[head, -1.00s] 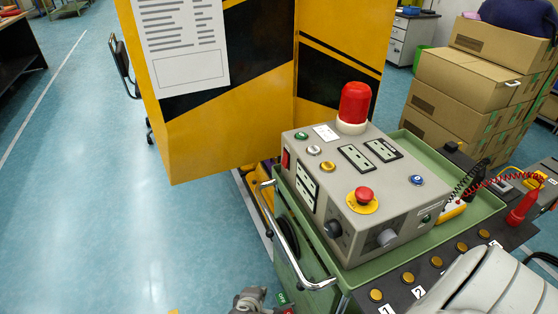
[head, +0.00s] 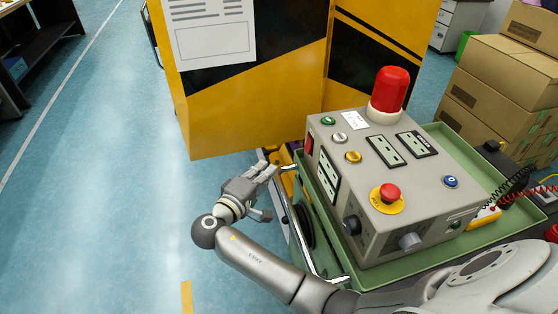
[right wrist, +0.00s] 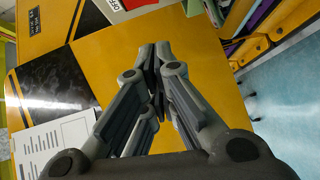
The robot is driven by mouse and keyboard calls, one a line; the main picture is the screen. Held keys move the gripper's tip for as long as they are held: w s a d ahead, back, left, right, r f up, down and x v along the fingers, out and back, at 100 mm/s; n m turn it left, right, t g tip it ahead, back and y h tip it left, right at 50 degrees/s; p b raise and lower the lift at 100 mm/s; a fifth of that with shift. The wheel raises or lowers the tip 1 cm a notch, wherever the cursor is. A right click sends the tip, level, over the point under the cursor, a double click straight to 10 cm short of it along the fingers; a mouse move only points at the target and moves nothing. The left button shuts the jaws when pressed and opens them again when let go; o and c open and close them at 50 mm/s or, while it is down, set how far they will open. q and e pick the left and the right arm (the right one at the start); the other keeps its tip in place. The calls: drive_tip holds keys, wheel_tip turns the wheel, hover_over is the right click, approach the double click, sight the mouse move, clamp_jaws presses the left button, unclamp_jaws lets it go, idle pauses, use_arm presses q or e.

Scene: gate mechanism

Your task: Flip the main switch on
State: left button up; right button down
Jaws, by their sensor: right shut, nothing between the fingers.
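A grey control box (head: 400,185) stands on a green cart. A red switch (head: 309,146) sits at the far end of its left side; it looks like the main switch, but I cannot read a label or its position. My right gripper (head: 272,172) is left of the box, near the cart's rail and apart from the switch. In the right wrist view its fingers (right wrist: 155,62) are together and empty, in front of a yellow panel. The switch is not clearly visible there. My left gripper is not in view.
The box carries a red lamp (head: 390,92), a red emergency button (head: 389,193) and several other controls. A metal rail (head: 302,238) runs along the cart's left side. A yellow-black panel (head: 225,115) stands behind. Cardboard boxes (head: 505,75) are stacked right. The blue floor at left is clear.

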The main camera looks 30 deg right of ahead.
sight(308, 144)
drive_tip(key=p+x, duration=0.1)
drive_tip(key=x, duration=0.7)
drive_tip(key=shift+w+d, duration=0.15)
drive_tip(key=shift+d, duration=0.25)
drive_tip(key=d, duration=0.2)
drive_tip(key=d+p, duration=0.1)
drive_tip(key=d, duration=0.1)
drive_tip(key=shift+s+f, duration=0.35)
drive_tip(key=shift+s, duration=0.05)
drive_tip(key=shift+d+f+n+h+b, duration=0.2)
drive_tip(key=shift+d+n+h+b, duration=0.15)
drive_tip(key=shift+b, duration=0.2)
